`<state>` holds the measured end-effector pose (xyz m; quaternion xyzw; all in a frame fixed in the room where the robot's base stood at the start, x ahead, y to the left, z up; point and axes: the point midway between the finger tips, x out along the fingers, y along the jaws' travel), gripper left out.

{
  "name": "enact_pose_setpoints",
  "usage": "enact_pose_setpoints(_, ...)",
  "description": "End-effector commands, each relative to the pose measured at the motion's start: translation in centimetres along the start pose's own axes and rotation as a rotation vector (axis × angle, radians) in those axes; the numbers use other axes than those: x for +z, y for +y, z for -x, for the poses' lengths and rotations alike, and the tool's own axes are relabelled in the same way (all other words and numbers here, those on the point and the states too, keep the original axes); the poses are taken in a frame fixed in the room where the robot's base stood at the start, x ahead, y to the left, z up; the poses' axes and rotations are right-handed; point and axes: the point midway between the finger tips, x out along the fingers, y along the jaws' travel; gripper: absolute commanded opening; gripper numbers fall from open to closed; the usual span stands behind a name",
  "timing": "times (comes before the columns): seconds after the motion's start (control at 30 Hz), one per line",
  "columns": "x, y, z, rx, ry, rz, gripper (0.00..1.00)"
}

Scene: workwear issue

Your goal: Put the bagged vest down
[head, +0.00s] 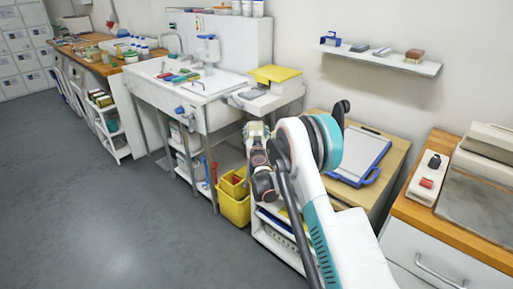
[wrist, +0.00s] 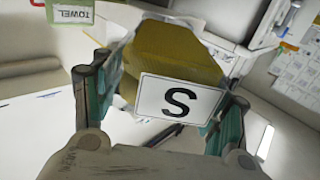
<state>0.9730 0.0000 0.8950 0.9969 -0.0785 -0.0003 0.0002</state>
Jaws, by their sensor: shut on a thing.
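The bagged vest (wrist: 172,52) is yellow, in a clear bag with a white label (wrist: 178,102) bearing a black "S". In the wrist view it sits between the two fingers of my gripper (wrist: 168,82), which is shut on it. The bag's far end runs out toward the top of the view. In the head view my arm stands in front of the right end of the sink unit, and the held vest cannot be clearly made out there. Whether the bag touches anything beneath it cannot be told.
A yellow flat item (head: 275,74) shows at the sink unit's right end. A clipboard-like white board (head: 360,157) lies on the wooden top to the right. A yellow bucket (head: 234,205) stands on the floor. A wall shelf (head: 380,60) holds small items. The floor at left is clear.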

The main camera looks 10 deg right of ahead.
Motion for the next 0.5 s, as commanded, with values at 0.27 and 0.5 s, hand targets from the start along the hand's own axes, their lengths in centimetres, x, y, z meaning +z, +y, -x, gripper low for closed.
enact_pose_setpoints(0.27,2.0,0.0,0.0,0.000,0.000,0.000,0.40)
enact_pose_setpoints(0.5,5.2,0.0,0.0,0.000,0.000,0.000,0.40)
